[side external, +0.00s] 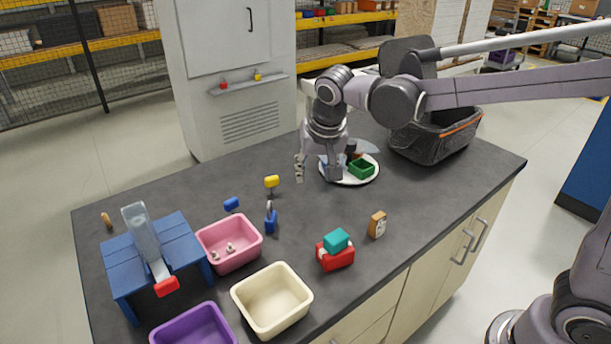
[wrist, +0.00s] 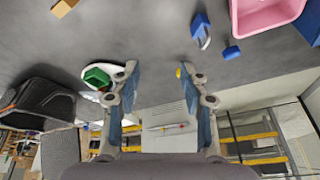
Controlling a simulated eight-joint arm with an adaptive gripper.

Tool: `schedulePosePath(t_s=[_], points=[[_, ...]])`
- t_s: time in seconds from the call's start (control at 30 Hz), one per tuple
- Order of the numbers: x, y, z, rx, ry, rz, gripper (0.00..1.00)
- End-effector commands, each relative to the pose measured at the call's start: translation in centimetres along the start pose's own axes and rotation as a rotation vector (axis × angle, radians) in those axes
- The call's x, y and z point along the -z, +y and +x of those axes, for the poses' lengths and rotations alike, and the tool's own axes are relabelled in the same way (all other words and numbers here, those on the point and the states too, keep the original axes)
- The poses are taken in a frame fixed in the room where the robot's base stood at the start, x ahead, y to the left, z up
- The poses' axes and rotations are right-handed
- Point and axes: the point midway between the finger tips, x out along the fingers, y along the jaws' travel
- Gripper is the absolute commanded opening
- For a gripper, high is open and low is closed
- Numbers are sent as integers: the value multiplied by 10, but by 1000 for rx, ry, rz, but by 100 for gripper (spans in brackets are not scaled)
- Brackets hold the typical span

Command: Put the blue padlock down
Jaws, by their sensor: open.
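The blue padlock (side external: 271,222) rests on the dark tabletop, right of the pink bin, with its metal shackle showing at the top. It also shows in the wrist view, at the upper right (wrist: 200,25). My gripper (side external: 317,172) is open with nothing between its fingers. It is above the table's far side, beside the white plate and clear of the padlock. In the wrist view, its two fingers (wrist: 158,78) are spread wide, and the padlock lies beyond them.
A smaller blue object (side external: 231,204) and a yellow-topped object (side external: 271,182) stand near the padlock. A pink bin (side external: 212,232), cream bin (side external: 240,294) and purple bin (side external: 160,336) are in front. A white plate (side external: 374,175) holds a green container.

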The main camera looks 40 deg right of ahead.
Motion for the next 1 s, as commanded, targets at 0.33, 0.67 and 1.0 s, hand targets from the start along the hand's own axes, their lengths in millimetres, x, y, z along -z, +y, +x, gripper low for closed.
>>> schedulePosePath(t_s=[0.33,0.67,1.0], points=[[-44,92,-35,118,67,-210,44],[-98,150,-33,182,179,-387,44],[-116,164,-27,193,224,-448,44]])
